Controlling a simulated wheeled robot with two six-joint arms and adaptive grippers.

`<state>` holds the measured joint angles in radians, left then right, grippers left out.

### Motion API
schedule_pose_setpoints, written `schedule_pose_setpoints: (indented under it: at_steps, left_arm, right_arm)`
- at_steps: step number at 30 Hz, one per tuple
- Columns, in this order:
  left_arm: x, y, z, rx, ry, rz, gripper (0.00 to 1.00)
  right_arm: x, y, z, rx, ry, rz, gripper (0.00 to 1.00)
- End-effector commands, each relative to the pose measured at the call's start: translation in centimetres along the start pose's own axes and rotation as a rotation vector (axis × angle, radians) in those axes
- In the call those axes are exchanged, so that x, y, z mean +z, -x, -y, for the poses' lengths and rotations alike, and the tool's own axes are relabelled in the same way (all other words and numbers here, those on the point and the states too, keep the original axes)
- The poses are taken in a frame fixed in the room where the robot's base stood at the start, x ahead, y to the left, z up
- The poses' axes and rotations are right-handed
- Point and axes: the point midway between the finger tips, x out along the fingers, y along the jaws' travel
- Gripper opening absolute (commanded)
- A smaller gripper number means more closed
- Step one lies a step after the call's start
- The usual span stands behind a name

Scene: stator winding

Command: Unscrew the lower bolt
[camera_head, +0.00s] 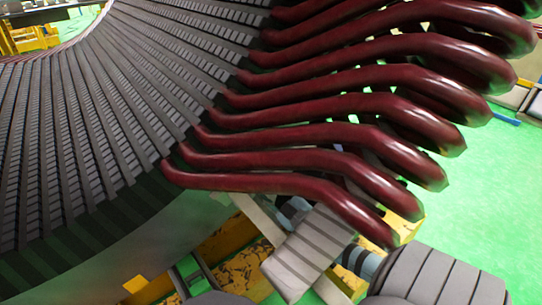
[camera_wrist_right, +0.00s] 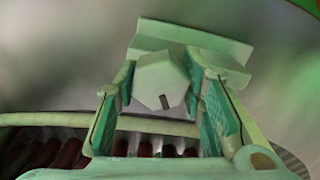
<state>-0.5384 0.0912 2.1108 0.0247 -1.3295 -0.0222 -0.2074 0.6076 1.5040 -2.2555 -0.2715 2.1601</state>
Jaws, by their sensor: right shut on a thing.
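A pale hexagonal bolt head (camera_wrist_right: 161,79) shows in the right wrist view, with a small dark slot-like mark on its face. It sits in front of a pale angled bracket (camera_wrist_right: 222,45). My right gripper (camera_wrist_right: 166,92) has its two teal-padded fingers on either side of the bolt head and is shut on it. The bolt's shank is hidden behind its head. The bolt cannot be made out in the head view, and neither can either gripper. I cannot tell from these frames whether this is the lower bolt.
The grey stator core (camera_head: 90,130) fills the left of the head view. Several dark red winding bars (camera_head: 290,140) stick out to its right. A yellow structure (camera_head: 228,240) lies below them. Green floor (camera_head: 475,200) is open at the right.

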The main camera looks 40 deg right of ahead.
Motion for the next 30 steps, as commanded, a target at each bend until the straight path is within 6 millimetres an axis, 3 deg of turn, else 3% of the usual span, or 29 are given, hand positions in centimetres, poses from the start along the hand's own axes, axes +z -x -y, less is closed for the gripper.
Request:
schedule_pose_setpoints:
  at_steps: [9, 22, 23, 24, 26, 30]
  left_arm:
    - [-0.04, 0.01, 0.00, 0.000, 0.000, -0.001, 0.00]
    - [-0.07, 0.01, 0.00, 0.000, 0.000, -0.002, 0.00]
    - [-0.07, 0.01, 0.00, 0.000, 0.000, -0.002, 0.00]
    - [-0.07, 0.01, 0.00, 0.000, 0.000, -0.002, 0.00]
    - [-0.08, 0.02, 0.00, 0.000, 0.000, -0.002, 0.00]
    - [-0.08, 0.02, 0.00, 0.000, 0.000, -0.002, 0.00]
  right_arm:
    - [0.00, 0.01, 0.04, 0.000, 0.102, 0.000, 0.08]
    - [0.01, 0.02, 0.06, -0.001, 0.112, 0.000, 0.08]
    - [0.01, 0.02, 0.05, -0.001, 0.112, 0.000, 0.41]
    - [0.01, 0.02, 0.05, -0.001, 0.112, 0.000, 0.47]
    - [0.01, 0.02, 0.05, 0.000, 0.112, 0.000, 0.57]
    - [0.01, 0.02, 0.04, 0.000, 0.111, 0.000, 0.57]
